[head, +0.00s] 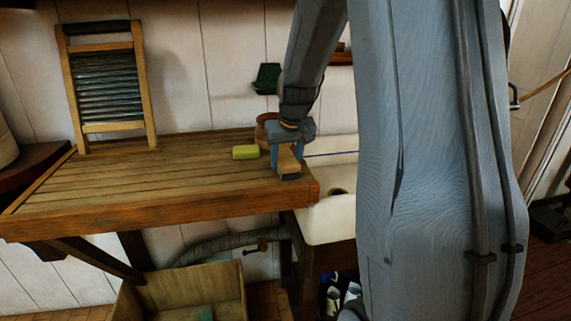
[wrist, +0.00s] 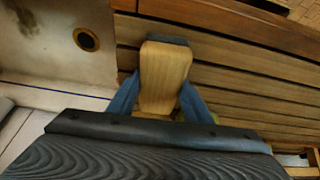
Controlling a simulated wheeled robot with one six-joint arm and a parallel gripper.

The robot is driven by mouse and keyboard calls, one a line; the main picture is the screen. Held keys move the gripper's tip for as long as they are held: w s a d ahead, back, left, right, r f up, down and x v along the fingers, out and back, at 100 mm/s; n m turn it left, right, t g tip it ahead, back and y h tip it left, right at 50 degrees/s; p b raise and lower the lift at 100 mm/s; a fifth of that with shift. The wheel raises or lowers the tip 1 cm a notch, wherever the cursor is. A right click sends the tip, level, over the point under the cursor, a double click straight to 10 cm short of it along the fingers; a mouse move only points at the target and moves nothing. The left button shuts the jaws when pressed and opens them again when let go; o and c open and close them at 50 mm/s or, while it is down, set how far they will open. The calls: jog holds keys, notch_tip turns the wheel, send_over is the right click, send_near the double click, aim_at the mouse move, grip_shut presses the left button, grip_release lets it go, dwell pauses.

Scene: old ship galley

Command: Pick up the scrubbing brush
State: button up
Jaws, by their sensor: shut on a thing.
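The scrubbing brush (head: 289,161) has a pale wooden body and a dark end. It is at the right end of the slatted wooden drainboard (head: 130,183). My gripper (head: 284,150) points down and is shut on the brush, with blue fingers at its sides. The brush also shows in the wrist view (wrist: 164,73), between the two fingers, its dark end away from the wrist. I cannot tell whether the brush touches the board or is just above it. The wrist housing hides the near end of the brush.
A yellow-green sponge (head: 245,152) lies left of the gripper, with a brown rounded thing (head: 265,128) behind. A washboard (head: 109,87) leans on the wall. The white sink (head: 328,218) with its drain (wrist: 86,39) adjoins the board. A wooden crate (head: 187,284) stands below.

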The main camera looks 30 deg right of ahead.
aim_at(286, 156)
notch_tip(286, 156, up, 11)
jog(key=shift+f+b, duration=0.2)
jog(key=shift+b, duration=1.05)
jog(key=o, duration=0.5)
jog(key=c, duration=0.5)
jog(key=shift+c, duration=0.4)
